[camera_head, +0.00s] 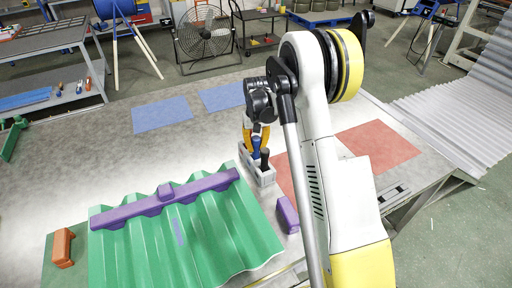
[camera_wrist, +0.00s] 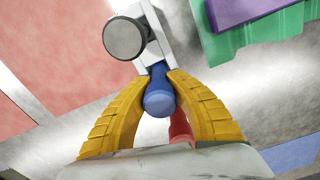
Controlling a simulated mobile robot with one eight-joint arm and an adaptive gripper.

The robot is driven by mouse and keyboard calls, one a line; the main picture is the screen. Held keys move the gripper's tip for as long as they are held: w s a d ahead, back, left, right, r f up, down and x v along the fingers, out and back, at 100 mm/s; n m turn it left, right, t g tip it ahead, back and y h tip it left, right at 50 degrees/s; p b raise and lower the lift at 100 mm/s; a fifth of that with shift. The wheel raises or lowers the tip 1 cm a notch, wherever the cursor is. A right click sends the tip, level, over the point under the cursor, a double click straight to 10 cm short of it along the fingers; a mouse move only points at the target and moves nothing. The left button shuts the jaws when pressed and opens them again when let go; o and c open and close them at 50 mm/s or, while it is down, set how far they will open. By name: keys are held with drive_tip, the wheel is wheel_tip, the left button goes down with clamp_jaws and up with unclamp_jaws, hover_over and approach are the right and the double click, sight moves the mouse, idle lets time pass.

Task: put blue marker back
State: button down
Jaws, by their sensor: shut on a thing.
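A blue marker (camera_wrist: 159,98) stands between the yellow fingers of my gripper (camera_wrist: 160,80) in the wrist view, at one end of a light grey holder (camera_wrist: 155,55). The fingers are shut on the marker. In the head view the gripper (camera_head: 256,136) is directly above the holder (camera_head: 263,178), with the blue marker (camera_head: 256,146) below the fingers. The marker's lower end is hidden, so I cannot tell how deep it sits. A dark-capped marker (camera_wrist: 124,38) stands in the holder beside it.
A red object (camera_wrist: 181,128) shows partly behind the fingers. A green corrugated sheet (camera_head: 185,235) with a purple bar (camera_head: 125,213) lies left of the holder. A purple block (camera_head: 288,215) is near it. The table behind the holder is clear, with blue patches (camera_head: 161,114).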

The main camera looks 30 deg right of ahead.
drive_tip(key=c, duration=1.3)
unclamp_jaws()
drive_tip(key=shift+f, duration=0.1)
drive_tip(key=shift+c, duration=0.2)
wheel_tip(320, 180, up, 12)
drive_tip(key=p, duration=0.3)
drive_tip(key=s+a+r+n+t, duration=0.1)
drive_tip(key=s+a+r+t, duration=0.1)
drive_tip(key=s+a+r, duration=0.35)
drive_tip(key=s+a+r+t, duration=0.2)
drive_tip(key=s+a+r, duration=0.1)
drive_tip(key=s+r, duration=0.55)
drive_tip(key=s+a+f+n+t, duration=0.1)
drive_tip(key=s+a+t, duration=0.2)
drive_tip(key=s, duration=1.1)
drive_tip(key=shift+s+a+n, duration=0.25)
drive_tip(key=shift+a+n, duration=0.05)
drive_tip(key=shift+a, duration=0.5)
